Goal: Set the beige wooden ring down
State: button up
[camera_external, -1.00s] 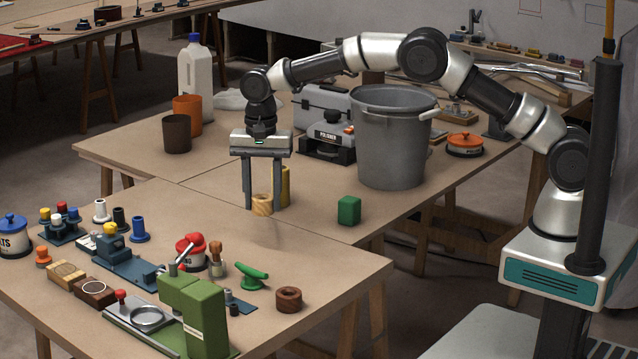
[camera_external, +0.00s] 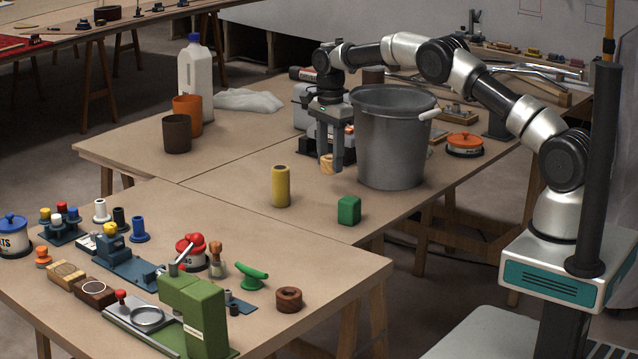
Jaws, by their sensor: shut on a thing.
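The beige wooden ring (camera_external: 327,165) is between the fingers of my gripper (camera_external: 335,165), just left of the large grey bucket (camera_external: 392,150). My gripper points down and is shut on the ring. Its fingers partly hide the ring. The ring looks to be low over the back table (camera_external: 230,170); I cannot tell whether it touches the tabletop.
A yellow cylinder (camera_external: 281,187) and a green block (camera_external: 349,210) stand in front of the gripper. Brown (camera_external: 176,135) and orange (camera_external: 188,112) cups and a white jug (camera_external: 195,80) stand at the left. The tabletop between the cups and the yellow cylinder is clear.

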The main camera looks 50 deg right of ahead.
aim_at(330, 200)
notch_tip(330, 200, down, 8)
jog(key=shift+r+b, duration=0.15)
jog(key=shift+b, duration=0.25)
jog(key=shift+f, duration=0.2)
jog(key=o, duration=1)
jog(key=shift+o, duration=0.2)
jog(key=shift+r, duration=0.1)
